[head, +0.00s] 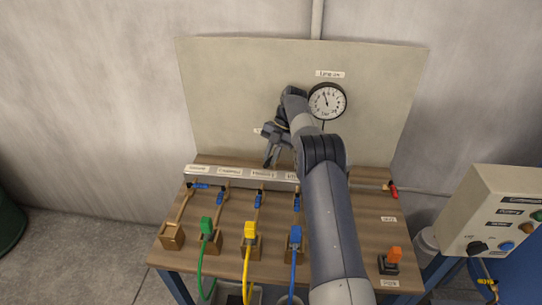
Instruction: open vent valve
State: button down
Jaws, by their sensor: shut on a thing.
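My gripper (270,160) is in the head view above the back of the wooden bench, in front of the beige back panel. Its dark fingers point down behind the labelled rail. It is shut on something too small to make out. Several small valves with blue handles stand in a row on the bench: one far left (200,186), then others (222,198), (258,200) and (296,200). The far-left handle lies sideways; the others point towards the front. A red-handled valve (391,190) is at the right. The labels are too small to tell which valve is the vent.
A round gauge (327,101) hangs on the back panel (225,90). Green (206,226), yellow (249,230) and blue (295,236) connectors with hoses stand along the front. An orange switch (394,256) and a control box (490,215) are at right. My arm hides the bench's middle right.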

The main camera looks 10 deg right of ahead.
jog(key=c, duration=1.4)
grip_release()
notch_tip(320, 180, up, 10)
jog(key=shift+p, duration=0.4)
jog(key=shift+c, duration=0.4)
